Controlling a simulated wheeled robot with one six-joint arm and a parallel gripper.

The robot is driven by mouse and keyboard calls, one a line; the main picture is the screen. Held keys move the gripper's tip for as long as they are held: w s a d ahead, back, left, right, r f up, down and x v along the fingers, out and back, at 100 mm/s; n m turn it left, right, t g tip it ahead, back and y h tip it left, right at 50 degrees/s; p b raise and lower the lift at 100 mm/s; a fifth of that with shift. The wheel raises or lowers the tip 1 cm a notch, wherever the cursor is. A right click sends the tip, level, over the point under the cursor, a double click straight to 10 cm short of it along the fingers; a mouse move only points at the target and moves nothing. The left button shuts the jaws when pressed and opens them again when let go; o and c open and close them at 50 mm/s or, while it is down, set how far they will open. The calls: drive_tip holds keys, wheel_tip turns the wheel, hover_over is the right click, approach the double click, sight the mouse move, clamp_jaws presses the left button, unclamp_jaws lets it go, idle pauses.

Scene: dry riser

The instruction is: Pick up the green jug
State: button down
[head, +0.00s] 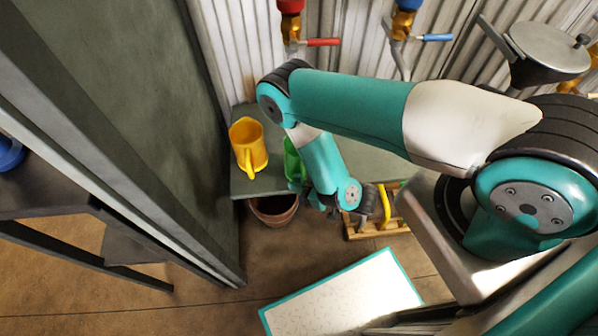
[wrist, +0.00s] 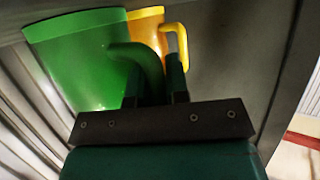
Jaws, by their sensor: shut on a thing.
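The green jug (wrist: 78,62) fills the left of the wrist view, with its handle (wrist: 140,62) curving toward my gripper. My gripper (wrist: 158,75) is shut on the green jug, its fingers at the handle. In the head view only a strip of the green jug (head: 293,163) shows, on or just over the grey shelf (head: 262,186); my arm hides the rest. I cannot tell whether the jug touches the shelf.
A yellow jug (head: 249,147) stands close left of the green one, and shows behind it in the wrist view (wrist: 146,14). A terracotta pot (head: 274,210) sits below the shelf edge. A wooden crate (head: 372,231) is to the right. Valves with red (head: 323,42) and blue (head: 437,38) levers are above.

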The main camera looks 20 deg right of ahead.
sight(298, 171)
wheel_tip(298, 171, up, 20)
drive_tip(key=p, duration=1.4)
drive_tip(key=shift+r+p, duration=0.15)
drive_tip(key=shift+p, duration=0.2)
drive_tip(key=shift+r, duration=0.1)
